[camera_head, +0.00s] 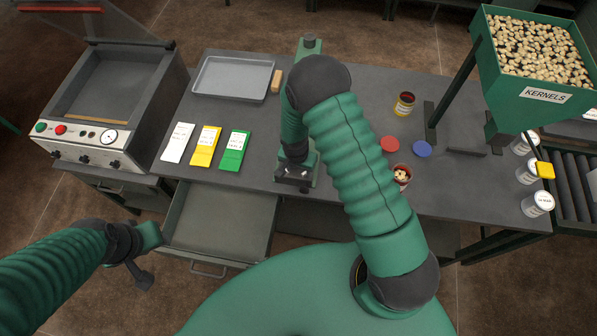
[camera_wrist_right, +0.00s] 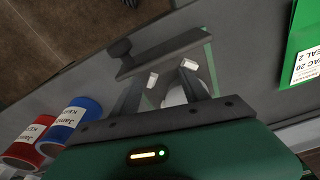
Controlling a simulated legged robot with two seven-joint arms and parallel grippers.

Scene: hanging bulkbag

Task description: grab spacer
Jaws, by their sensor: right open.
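Nothing in view is clearly marked as the spacer. A small tan block (camera_head: 276,80) lies on the bench beside the grey tray. My right gripper (camera_head: 293,174) is low near the bench's front edge, left of the coloured lids. In the right wrist view its fingers (camera_wrist_right: 170,72) are apart, their pale tips showing. A pale rounded thing (camera_wrist_right: 176,97) shows between them, too hidden to name. Just beyond the tips is a dark bar with a knob (camera_wrist_right: 160,53). My left gripper (camera_head: 143,258) hangs left of the open drawer; its jaws are unclear.
An open drawer (camera_head: 178,215) juts from the bench front. White, yellow and green packets (camera_head: 235,151) lie left of my right gripper. Jars, including a brown one (camera_head: 404,104), stand to its right. The kernel hopper (camera_head: 530,100) rises at the right.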

